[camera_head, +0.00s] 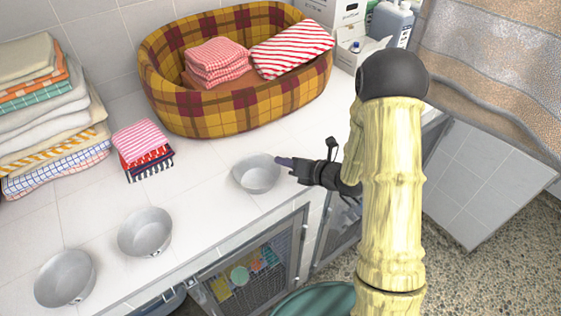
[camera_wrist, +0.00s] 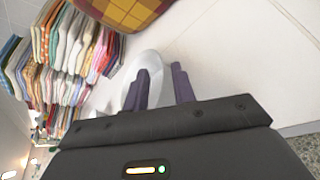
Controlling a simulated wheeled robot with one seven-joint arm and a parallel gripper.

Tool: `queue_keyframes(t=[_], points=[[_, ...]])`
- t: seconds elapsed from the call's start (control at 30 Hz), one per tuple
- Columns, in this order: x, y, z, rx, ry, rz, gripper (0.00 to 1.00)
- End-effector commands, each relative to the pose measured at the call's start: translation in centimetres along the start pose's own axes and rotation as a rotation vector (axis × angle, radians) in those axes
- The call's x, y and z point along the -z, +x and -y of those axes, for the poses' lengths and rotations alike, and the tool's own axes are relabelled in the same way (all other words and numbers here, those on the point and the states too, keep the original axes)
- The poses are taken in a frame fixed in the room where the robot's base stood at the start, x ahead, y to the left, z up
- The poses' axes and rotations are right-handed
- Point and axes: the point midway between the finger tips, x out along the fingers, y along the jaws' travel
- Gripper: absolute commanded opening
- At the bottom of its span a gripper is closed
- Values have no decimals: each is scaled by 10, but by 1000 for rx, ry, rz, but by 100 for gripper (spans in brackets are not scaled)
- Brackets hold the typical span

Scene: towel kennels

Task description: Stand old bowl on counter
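Three grey metal bowls sit along the counter (camera_head: 205,195): one at the front left (camera_head: 65,278), one in the middle (camera_head: 146,232) and one at the right (camera_head: 257,173). I cannot tell which is the old bowl. My gripper (camera_head: 283,161) is at the right bowl's right rim, its fingers pointing left. In the wrist view my gripper (camera_wrist: 162,78) has its two purple fingers apart with a gap between them. The left finger overlaps the pale bowl (camera_wrist: 152,62); the right finger is outside it. Contact with the rim is unclear.
A plaid pet bed (camera_head: 230,115) with folded towels stands behind the bowls. Towel stacks (camera_head: 45,115) fill the left, with a small folded pile (camera_head: 143,145) beside them. Bottles (camera_head: 390,22) stand at the back right. Wire-door kennels (camera_head: 255,270) are below the counter edge.

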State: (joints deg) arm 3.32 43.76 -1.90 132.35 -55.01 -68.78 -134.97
Motion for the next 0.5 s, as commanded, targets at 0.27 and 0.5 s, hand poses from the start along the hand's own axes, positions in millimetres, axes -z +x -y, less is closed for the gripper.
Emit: queue_keyframes(t=[0.27,0.5], points=[[1,-54,2,3,-1,4,26],[0,-84,1,1,-1,2,26]])
